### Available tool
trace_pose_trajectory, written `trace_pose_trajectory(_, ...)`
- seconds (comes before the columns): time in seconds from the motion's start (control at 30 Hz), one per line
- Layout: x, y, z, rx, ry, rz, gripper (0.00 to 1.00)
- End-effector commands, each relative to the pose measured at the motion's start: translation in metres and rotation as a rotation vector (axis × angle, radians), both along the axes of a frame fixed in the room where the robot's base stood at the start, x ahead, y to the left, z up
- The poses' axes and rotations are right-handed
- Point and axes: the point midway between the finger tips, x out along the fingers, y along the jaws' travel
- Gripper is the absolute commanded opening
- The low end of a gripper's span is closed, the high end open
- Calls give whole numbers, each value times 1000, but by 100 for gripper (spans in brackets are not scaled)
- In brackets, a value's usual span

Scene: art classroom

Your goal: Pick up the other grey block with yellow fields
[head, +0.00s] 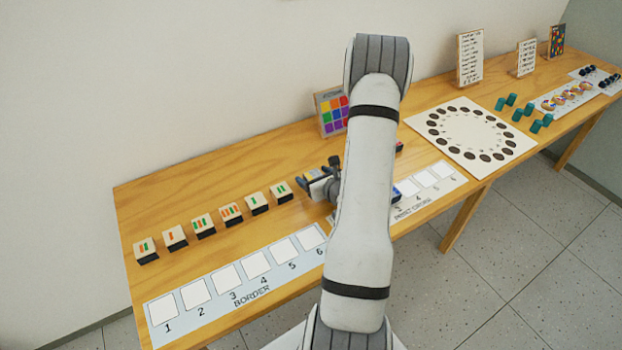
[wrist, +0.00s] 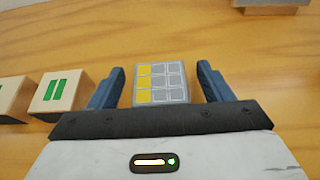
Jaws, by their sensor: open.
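A grey block with a grid of fields, yellow in its left column (wrist: 160,84), lies on the wooden table in the wrist view. My gripper (wrist: 162,70) is open, with one blue finger on each side of this block. A gap shows between each finger and the block, so it is not clasped. In the head view my gripper (head: 317,174) is low over the table, right of the row of striped blocks. The block is mostly hidden there by the gripper. I cannot make out a second grey block with yellow fields.
Cream blocks with coloured stripes (head: 231,212) stand in a row to the left; a green-striped one (wrist: 55,92) is close to the left finger. A BORDER strip (head: 226,277) lies in front. A colour-grid board (head: 332,110) stands behind. My arm hides part of the table.

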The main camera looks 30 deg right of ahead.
Motion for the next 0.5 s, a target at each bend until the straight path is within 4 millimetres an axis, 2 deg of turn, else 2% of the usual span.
trace_pose_trajectory(0.13,16,-1,-6,-1,0,1,73)
trace_pose_trajectory(0.4,19,-1,-8,0,0,1,73)
trace_pose_trajectory(0.5,19,-1,-8,0,0,0,65)
